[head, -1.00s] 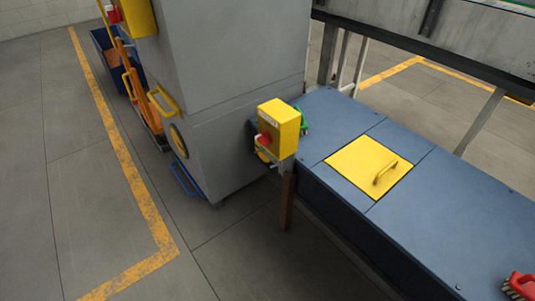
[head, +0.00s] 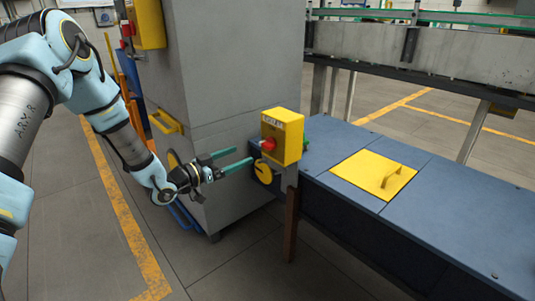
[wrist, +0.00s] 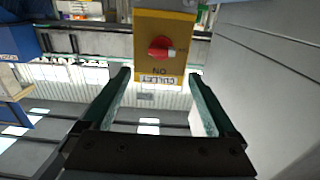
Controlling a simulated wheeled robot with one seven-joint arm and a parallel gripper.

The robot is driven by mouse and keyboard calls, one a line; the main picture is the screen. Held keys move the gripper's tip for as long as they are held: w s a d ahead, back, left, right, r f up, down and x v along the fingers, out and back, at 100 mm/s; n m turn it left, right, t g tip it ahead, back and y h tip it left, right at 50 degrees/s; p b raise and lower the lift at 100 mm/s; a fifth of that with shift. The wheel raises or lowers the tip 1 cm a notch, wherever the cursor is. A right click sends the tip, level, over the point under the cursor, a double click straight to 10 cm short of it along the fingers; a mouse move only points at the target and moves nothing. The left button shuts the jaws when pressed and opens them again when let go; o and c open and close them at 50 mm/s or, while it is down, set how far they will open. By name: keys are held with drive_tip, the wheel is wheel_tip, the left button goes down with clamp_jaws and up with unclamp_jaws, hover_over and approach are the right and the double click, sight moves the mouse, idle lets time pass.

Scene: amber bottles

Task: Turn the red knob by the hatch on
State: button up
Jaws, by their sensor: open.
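The red knob (head: 267,145) sits on the left face of a yellow box (head: 290,136), which stands on a post beside the blue bench. The yellow hatch (head: 372,168) with a bar handle lies flush in the bench top. My gripper (head: 240,160) is open and empty, its two green fingers pointing at the box from the left, short of the knob. In the wrist view the knob (wrist: 161,48) shows ahead, beyond and between the open fingertips. The word ON and another label appear on the box face in that upside-down view.
A grey cabinet (head: 235,70) stands close behind my gripper, with a yellow handle on its side. A round yellow part (head: 263,172) sits just below the knob. The blue bench (head: 440,220) extends right. Open floor lies in front.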

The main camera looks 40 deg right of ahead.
sight(264, 145)
drive_tip(key=d, duration=0.9)
drive_tip(key=shift+s+d, duration=0.15)
drive_tip(key=c, duration=1.4)
drive_tip(key=shift+o, duration=0.2)
